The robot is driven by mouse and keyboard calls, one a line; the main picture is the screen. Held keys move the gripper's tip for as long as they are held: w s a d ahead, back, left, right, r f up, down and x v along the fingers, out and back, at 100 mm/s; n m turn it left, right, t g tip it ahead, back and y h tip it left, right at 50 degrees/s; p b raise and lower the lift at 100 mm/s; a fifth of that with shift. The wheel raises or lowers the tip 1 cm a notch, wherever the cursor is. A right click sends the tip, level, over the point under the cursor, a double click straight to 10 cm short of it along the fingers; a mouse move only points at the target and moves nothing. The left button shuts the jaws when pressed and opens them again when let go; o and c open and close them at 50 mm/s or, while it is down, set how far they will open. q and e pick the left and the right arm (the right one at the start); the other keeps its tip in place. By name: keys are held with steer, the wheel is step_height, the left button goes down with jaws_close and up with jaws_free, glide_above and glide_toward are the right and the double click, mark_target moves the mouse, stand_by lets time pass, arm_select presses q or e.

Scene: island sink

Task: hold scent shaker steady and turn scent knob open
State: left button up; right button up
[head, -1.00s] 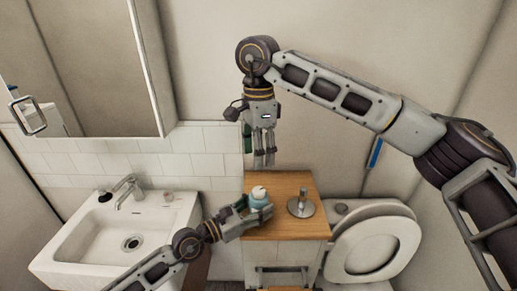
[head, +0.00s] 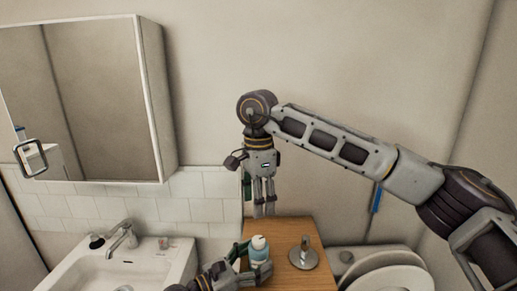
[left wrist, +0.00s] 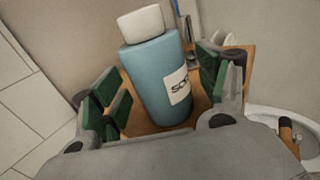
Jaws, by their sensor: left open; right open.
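The scent shaker (head: 258,256) is a small light-blue bottle with a white cap (head: 259,242), upright on the wooden cabinet top. In the left wrist view the bottle (left wrist: 160,85) shows a partly readable white label, and its cap (left wrist: 142,24) is clear of the fingers. My left gripper (head: 252,264) is open, with its green-padded fingers on either side of the bottle; I cannot tell whether they touch it. My right gripper (head: 264,209) is open and empty, pointing down above the back of the cabinet, higher than the cap. No separate knob shows besides the cap.
The wooden cabinet top (head: 285,229) also carries a round metal stand (head: 303,258) just right of the bottle. A sink with a tap (head: 122,237) is at left, a toilet (head: 390,279) at right. A mirror cabinet (head: 90,100) hangs on the wall at upper left.

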arm_select(q)
steer(key=v, duration=1)
steer(key=shift+s+a, duration=0.2)
steer(key=shift+a, duration=0.05)
stand_by(1.1)
stand_by(0.3)
steer(key=shift+f, duration=0.1)
